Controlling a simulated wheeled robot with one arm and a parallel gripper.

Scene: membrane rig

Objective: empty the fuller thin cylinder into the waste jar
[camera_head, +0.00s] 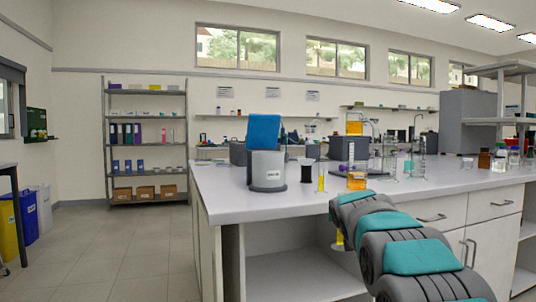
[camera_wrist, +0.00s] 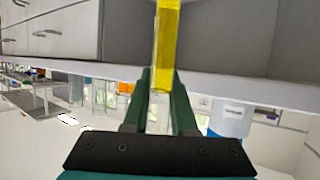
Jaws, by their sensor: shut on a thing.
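My gripper (camera_wrist: 158,100) is shut on a thin clear cylinder (camera_wrist: 165,45) with yellow liquid. In the wrist view, which is upside down, the yellow fills the part toward the top edge. In the head view, a yellow bit of the held cylinder (camera_head: 339,240) shows below the counter's front edge, partly behind my arm; my gripper is hidden there. Another thin cylinder (camera_head: 321,178) with yellow liquid stands on the counter. A squat glass vessel with amber liquid (camera_head: 356,181) stands right of it. I cannot tell which vessel is the waste jar.
A white-grey container (camera_head: 268,172) with a raised blue top stands at the counter's left; it also shows in the wrist view (camera_wrist: 232,112). Glassware and bottles (camera_head: 499,160) stand farther right. The counter's front edge (camera_head: 270,212) lies close to the held cylinder.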

